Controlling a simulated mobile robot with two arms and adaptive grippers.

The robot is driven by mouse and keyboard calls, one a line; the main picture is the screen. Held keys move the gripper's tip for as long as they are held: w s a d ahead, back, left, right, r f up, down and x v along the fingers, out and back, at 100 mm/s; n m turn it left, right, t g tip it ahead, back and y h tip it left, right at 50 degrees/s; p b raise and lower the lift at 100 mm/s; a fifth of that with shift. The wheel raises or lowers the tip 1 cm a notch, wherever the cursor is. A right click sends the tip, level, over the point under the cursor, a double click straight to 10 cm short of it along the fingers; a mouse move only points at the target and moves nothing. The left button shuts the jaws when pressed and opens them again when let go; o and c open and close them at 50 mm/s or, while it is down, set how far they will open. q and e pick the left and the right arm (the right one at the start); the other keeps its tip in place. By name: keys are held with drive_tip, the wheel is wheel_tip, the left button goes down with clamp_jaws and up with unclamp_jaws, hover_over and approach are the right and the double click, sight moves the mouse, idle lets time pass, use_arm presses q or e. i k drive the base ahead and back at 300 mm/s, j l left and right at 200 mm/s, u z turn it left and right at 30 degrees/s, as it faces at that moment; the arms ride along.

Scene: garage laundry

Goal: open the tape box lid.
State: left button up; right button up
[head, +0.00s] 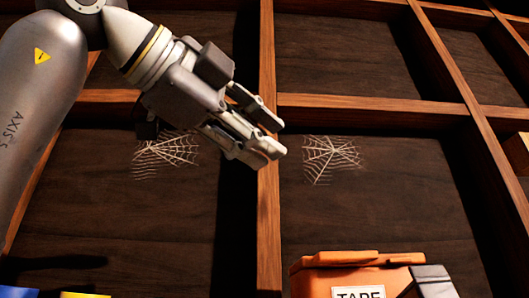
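An orange tape box (308,285) with a white "TAPE" label stands at the bottom edge of the head view, right of centre, its lower part cut off. Its raised orange top (345,257) looks closed, though I see it only from a low angle. A dark grey part (434,279) sits at its right end. My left gripper (277,138) is above and to the left of the box, well apart from it. Its two fingertips point right and slightly down, with a gap between them and nothing held. My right gripper is not in view.
A wooden frame of beams (268,215) with dark panels stands behind. Two cobwebs (331,156) show on the panels. Blue and yellow items (84,295) are cut off at the bottom left. The space directly above the box looks clear.

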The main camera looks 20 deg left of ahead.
sight(352, 259)
drive_tip(key=k, duration=1)
